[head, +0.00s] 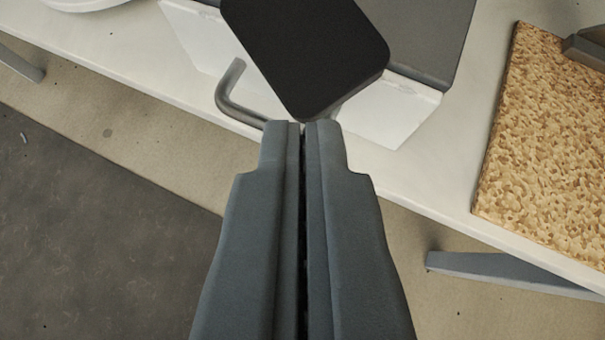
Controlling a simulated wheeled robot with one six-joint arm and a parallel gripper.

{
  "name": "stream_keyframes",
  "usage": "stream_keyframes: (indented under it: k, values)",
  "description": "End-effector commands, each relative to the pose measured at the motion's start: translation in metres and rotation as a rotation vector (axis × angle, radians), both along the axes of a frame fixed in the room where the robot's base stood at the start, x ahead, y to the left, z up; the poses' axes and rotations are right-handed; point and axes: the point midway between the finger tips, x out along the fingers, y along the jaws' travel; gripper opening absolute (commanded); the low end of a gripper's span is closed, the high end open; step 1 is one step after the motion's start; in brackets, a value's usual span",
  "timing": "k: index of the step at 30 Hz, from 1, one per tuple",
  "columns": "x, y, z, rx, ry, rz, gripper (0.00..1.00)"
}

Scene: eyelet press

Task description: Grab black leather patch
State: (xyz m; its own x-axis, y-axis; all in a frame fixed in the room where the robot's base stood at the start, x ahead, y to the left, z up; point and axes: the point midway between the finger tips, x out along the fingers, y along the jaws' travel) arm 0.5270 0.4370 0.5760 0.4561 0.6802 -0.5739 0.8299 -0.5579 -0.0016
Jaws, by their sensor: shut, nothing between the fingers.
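A black, flat, rounded rectangular piece (305,50) shows at the top middle, lying over a grey and white stand; it looks like the black leather patch, but I cannot tell for sure. My gripper (302,127) is shut and empty. Its fingertips point at the near end of the black piece and appear just short of it in the picture. I cannot tell the height gap between them. The fingertips hide a little of what lies below them.
A bent grey metal bar (236,97) sticks out left of the black piece. The white table (440,178) bears the stand (400,110) and a speckled cork board (545,150) at right. A dark mat (90,220) lies on the floor at lower left.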

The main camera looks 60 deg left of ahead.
Motion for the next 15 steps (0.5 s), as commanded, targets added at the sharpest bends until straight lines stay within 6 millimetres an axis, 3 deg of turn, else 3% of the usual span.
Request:
stream_keyframes:
  k: [3,9,15]
  values:
    - [-0.009,-0.015,0.0,-0.001,0.001,-0.001,0.0]
    - [-0.017,-0.027,0.0,-0.001,0.0,-0.002,0.0]
    - [-0.009,-0.028,0.002,-0.073,0.015,-0.038,0.0]
